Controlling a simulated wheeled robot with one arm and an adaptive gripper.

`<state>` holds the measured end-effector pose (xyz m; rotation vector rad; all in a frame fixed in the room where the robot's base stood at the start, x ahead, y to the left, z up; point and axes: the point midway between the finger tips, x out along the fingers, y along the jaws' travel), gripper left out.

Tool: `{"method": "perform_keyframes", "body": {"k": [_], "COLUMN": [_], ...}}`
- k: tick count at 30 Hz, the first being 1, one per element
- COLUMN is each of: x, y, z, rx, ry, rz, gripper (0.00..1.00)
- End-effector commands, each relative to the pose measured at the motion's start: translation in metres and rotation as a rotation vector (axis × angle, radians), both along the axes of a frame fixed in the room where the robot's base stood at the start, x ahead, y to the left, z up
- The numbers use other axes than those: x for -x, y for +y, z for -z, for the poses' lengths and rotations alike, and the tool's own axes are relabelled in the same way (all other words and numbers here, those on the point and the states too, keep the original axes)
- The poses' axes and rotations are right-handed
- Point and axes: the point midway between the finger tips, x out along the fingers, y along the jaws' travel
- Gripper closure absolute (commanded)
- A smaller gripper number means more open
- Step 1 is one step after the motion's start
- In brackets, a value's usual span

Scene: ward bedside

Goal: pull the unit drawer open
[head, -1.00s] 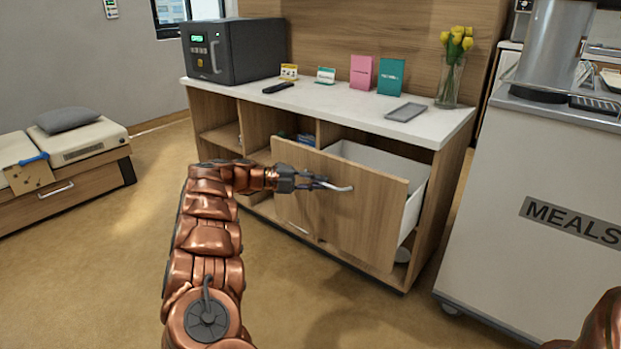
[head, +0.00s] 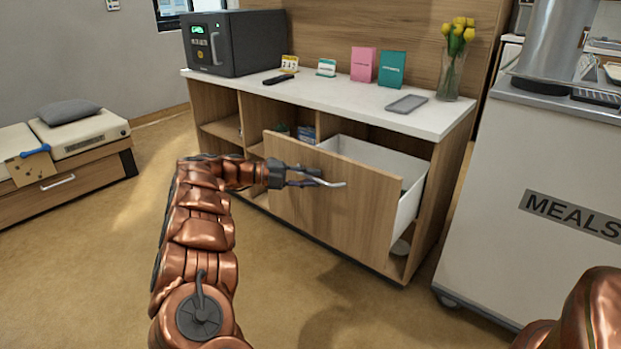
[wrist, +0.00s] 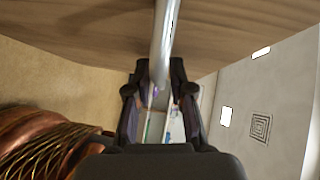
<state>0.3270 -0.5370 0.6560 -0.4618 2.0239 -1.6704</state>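The unit drawer is a wooden-fronted drawer (head: 350,215) with pale inner walls, in the lower right part of the wooden unit. It stands well out from the unit, and its open top shows. Its handle is a silver bar (head: 335,184) on the front. My gripper (head: 312,177) is at the handle. In the wrist view, the bar (wrist: 165,35) runs down between the two fingertips (wrist: 160,72), which close in on both sides of it. The wooden front (wrist: 80,25) fills the top of that view. The exact contact at the fingertips is too small to tell.
The unit's white counter (head: 330,98) holds a dark safe-like box (head: 235,42), a remote, cards, a grey tray and a vase of yellow flowers (head: 452,70). A white meals cart (head: 530,170) stands close on the right. The floor before the drawer is clear.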

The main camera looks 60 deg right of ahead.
Motion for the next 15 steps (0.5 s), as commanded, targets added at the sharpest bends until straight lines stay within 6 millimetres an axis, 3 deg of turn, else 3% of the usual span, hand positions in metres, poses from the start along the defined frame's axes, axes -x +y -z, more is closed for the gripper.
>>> {"method": "perform_keyframes", "body": {"k": [8, 15], "x": [-0.003, -0.03], "y": [0.002, 0.019], "z": [-0.001, -0.005], "rx": [0.001, 0.003], "ry": [0.001, 0.005], "rz": [0.001, 0.001], "gripper": [0.78, 0.78]}}
